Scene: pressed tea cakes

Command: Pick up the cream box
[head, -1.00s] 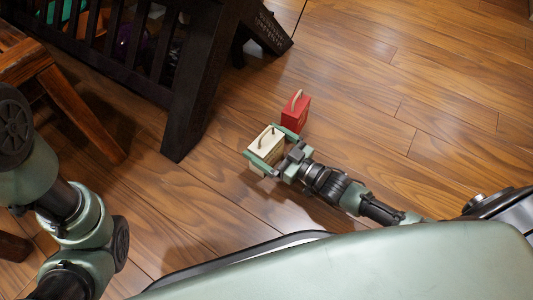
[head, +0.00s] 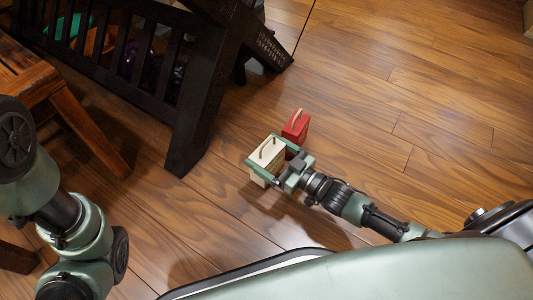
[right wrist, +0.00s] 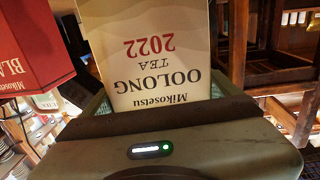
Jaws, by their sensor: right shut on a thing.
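The cream box (head: 266,158) with a handle on top is in the middle of the head view. My right gripper (head: 267,155) is shut on it, one finger along each side. In the right wrist view the cream box (right wrist: 150,50) fills the upper middle, close to the gripper, with "Mikosetsu Oolong Tea 2022" upside down on its face. Whether its base touches the floor I cannot tell. My left gripper is outside the head view; only part of the left arm shows.
A red box (head: 296,127) with a handle stands on the wooden floor (head: 360,90) just behind the cream box; it also shows in the right wrist view (right wrist: 35,45). A dark slatted wooden piece (head: 190,125) and a brown wooden stool (head: 75,110) stand at left. The floor to the right is clear.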

